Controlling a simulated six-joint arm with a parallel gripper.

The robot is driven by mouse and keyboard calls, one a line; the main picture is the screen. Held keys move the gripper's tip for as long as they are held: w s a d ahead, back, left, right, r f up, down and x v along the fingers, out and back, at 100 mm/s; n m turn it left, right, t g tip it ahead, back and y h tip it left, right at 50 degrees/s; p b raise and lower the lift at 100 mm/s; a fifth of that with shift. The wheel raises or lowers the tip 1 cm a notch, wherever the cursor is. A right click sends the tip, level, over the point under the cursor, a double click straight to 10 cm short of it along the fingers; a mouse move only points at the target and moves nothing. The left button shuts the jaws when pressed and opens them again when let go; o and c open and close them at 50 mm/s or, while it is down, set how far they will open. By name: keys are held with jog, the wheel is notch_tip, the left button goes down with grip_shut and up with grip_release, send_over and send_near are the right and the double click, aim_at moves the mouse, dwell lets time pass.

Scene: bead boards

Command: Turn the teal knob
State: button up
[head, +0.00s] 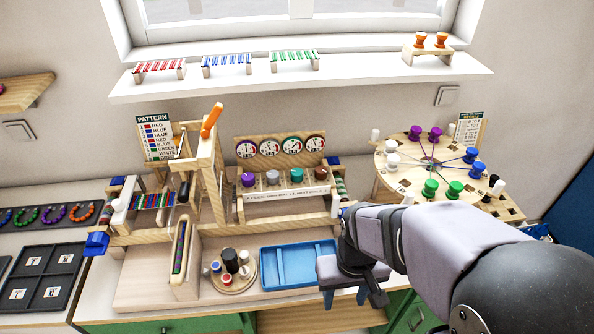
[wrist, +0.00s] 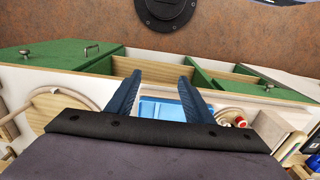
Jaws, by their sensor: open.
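My gripper (head: 345,297) is open and empty near the table's front edge, well in front of the panel and apart from the knobs. In the wrist view its two dark blue fingers (wrist: 158,82) are spread, and no knob shows there.
A blue tray (head: 262,285) lies left of my gripper, beside a round board (head: 212,289) with spools. A wooden frame with an orange handle (head: 212,119) stands left of the panel. A round board (head: 400,187) with coloured pegs is at right, behind my arm. Green drawers (wrist: 55,55) are below.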

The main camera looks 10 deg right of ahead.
aim_at(298, 172)
jog(key=w+a+r+n+t+y, duration=0.1)
jog(key=w+r+n, duration=0.15)
jog(key=w, duration=0.85)
jog(key=w+a+r+n+t, duration=0.15)
jog(key=w+r, duration=0.25)
jog(key=w, duration=0.8)
jog(key=w+a+r+n+t+y, duration=0.15)
jog(key=w+r, duration=0.25)
jog(key=w, duration=0.7)
jog(key=shift+m+h, duration=0.25)
jog(key=shift+d+p+x, duration=0.15)
jog(key=shift+p+x, duration=0.35)
jog(key=shift+x, duration=1.3)
jog(key=shift+d+p+x, duration=0.1)
jog(key=shift+p+x, duration=0.4)
jog(key=shift+x, duration=1.35)
jog(key=shift+s, duration=0.1)
jog(key=c, duration=1)
